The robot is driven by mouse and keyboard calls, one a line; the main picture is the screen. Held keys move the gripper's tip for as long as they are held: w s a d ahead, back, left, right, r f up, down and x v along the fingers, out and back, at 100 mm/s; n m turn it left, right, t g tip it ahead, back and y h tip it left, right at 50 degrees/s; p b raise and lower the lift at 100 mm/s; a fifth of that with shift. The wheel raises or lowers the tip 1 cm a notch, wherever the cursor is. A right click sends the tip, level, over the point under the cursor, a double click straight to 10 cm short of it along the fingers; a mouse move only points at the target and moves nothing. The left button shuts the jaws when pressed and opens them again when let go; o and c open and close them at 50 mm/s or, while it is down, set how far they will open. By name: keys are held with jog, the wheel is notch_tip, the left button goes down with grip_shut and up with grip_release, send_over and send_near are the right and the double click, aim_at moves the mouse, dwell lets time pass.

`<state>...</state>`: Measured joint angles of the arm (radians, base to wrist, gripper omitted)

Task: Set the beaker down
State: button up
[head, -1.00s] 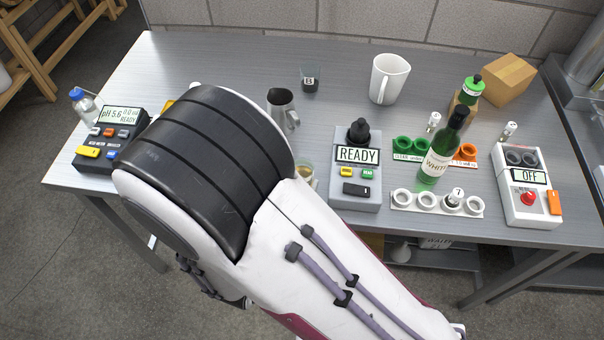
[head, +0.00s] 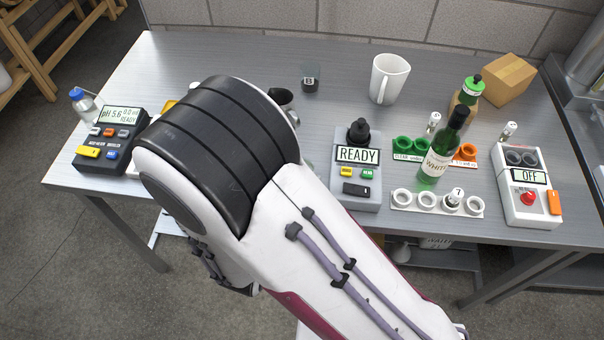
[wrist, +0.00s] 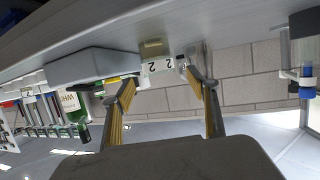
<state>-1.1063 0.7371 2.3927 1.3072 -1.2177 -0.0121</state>
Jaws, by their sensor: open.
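A small glass beaker (wrist: 151,48) with some amber liquid and a white label reading 2 stands on the steel table in the wrist view, where the picture is upside down. My gripper (wrist: 160,78) is open, its two fingers apart. The beaker is just beyond the fingertips and roughly between them; whether a finger touches it, I cannot tell.
A glass marked B (head: 310,80) and a white mug (head: 388,78) stand farther back. The READY device (head: 357,180) is right of my arm; the pH meter (head: 110,140) is left.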

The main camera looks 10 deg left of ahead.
jog(key=shift+w+f, duration=0.1)
dwell(0.3)
jog(key=shift+x, duration=2.55)
jog(key=shift+d+f, duration=0.15)
jog(key=shift+c, duration=0.4)
jog(key=c, duration=1.3)
jog(key=shift+r, duration=0.2)
notch_tip(320, 180, up, 10)
jog(key=shift+f, duration=0.2)
